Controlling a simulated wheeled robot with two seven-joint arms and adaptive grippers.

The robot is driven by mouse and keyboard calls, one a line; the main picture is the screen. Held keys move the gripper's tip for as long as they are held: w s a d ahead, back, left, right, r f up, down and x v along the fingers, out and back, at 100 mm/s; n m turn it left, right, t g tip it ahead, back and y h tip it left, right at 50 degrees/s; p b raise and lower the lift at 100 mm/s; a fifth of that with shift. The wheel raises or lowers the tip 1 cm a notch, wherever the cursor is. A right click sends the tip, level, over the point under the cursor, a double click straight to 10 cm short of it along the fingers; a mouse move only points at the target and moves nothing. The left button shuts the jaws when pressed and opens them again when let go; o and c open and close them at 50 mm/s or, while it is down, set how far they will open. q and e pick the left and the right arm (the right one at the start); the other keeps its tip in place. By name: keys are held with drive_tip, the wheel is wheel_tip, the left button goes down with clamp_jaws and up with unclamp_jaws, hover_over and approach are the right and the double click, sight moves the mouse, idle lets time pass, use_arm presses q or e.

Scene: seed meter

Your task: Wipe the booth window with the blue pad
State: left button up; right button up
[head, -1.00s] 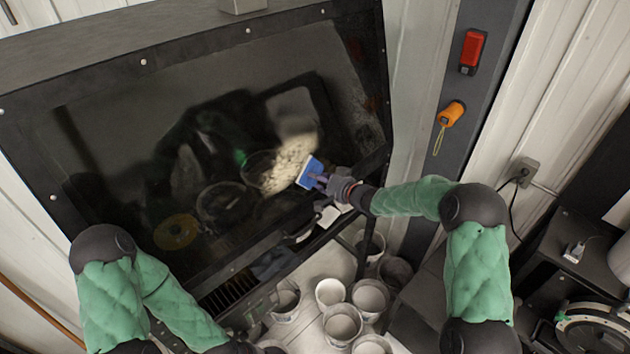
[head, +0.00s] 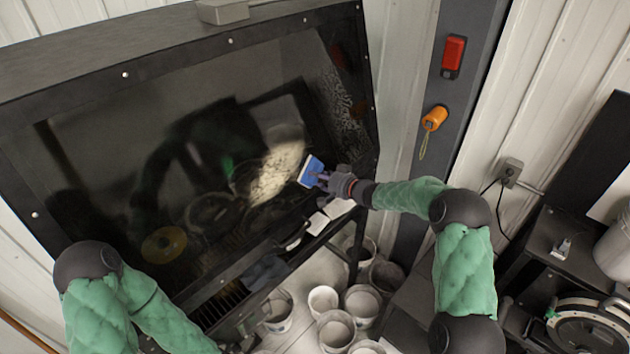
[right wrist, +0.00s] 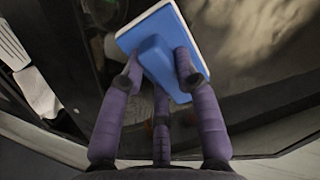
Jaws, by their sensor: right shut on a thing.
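The booth window (head: 110,110) is a large dark pane in a black bolted frame, with a bright patch of glare or haze (head: 278,172) at its lower middle. My right gripper (head: 326,181) is shut on the blue pad (head: 310,170), near the window's lower right part. In the right wrist view the purple fingers hold the pad's blue back (right wrist: 168,55), and its white edge faces away. I cannot tell whether the pad touches the glass. My left arm comes in at the lower left, and its gripper is not clearly visible in the head view.
Several white buckets (head: 336,328) stand on the floor below the booth. A grey post at the right carries a red box (head: 453,56) and an orange device (head: 434,118). A dark bench (head: 540,235) with equipment stands at the far right. A grey box (head: 222,11) sits on the booth's top.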

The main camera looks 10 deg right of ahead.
drive_tip(key=shift+w+r, duration=0.25)
drive_tip(key=shift+r, duration=0.5)
drive_tip(key=shift+w+a+r, duration=0.1)
drive_tip(key=shift+a+r, duration=0.1)
drive_tip(key=shift+r, duration=0.4)
drive_tip(key=shift+s+a+f+b, duration=0.1)
drive_tip(key=shift+s+a+b, duration=0.2)
drive_tip(key=shift+s+a, duration=0.55)
drive_tip(key=shift+s+a+b, duration=0.3)
drive_tip(key=shift+s+a, duration=0.2)
drive_tip(key=shift+a, duration=0.55)
drive_tip(key=shift+s+a+b, duration=0.4)
drive_tip(key=shift+s+a, duration=0.4)
drive_tip(key=shift+a, duration=0.25)
drive_tip(key=shift+s+a+b, duration=0.4)
drive_tip(key=shift+s+a, duration=0.15)
drive_tip(key=shift+a, duration=0.2)
drive_tip(key=shift+s+a+b, duration=0.35)
drive_tip(key=shift+s+a, duration=0.2)
drive_tip(key=shift+a, duration=0.2)
